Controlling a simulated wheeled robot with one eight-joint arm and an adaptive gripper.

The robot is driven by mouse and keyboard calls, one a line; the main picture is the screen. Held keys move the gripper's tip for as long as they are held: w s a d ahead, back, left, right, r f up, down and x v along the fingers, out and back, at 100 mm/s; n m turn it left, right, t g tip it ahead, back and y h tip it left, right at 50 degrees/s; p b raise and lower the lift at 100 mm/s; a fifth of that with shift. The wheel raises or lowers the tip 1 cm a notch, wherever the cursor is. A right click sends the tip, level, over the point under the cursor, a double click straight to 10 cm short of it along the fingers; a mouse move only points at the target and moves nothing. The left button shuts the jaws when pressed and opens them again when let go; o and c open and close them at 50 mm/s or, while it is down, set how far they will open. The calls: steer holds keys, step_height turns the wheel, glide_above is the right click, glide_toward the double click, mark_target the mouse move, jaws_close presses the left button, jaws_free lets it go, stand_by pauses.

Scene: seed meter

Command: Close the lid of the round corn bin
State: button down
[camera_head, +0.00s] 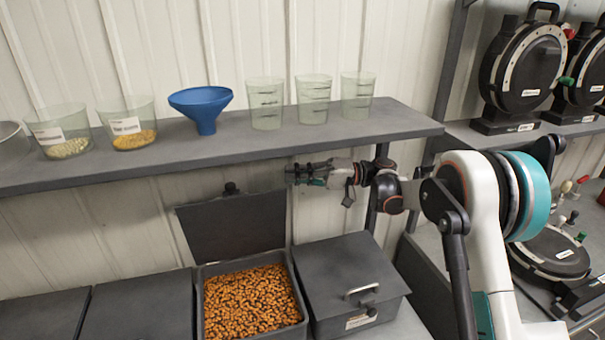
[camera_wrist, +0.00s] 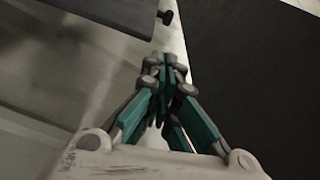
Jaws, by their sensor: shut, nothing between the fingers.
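An open square grey bin (camera_head: 204,303) holds orange-brown kernels (camera_head: 250,303). Its dark lid (camera_head: 235,226) stands raised at the back, close to the wall, with a small knob (camera_head: 231,188) at its top edge. No label shows on this bin, and no round bin is in view. My gripper (camera_head: 289,174) is shut and empty, pointing left, to the right of the lid's top edge and apart from it, below the shelf. In the wrist view its fingers (camera_wrist: 164,62) are together, with a dark knob (camera_wrist: 166,17) on a panel edge beyond them.
A grey shelf (camera_head: 300,148) runs just above my gripper, carrying clear cups (camera_head: 265,118), a blue funnel (camera_head: 205,105) and seed containers (camera_head: 130,125). A closed bin (camera_head: 345,265) with a metal handle adjoins on the right. Closed lids (camera_head: 135,305) lie left. A dark surface (camera_wrist: 250,70) fills the wrist view's right.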

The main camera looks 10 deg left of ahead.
steer(key=x, duration=1.4)
steer(key=shift+s+a, duration=0.15)
steer(key=shift+a, duration=0.15)
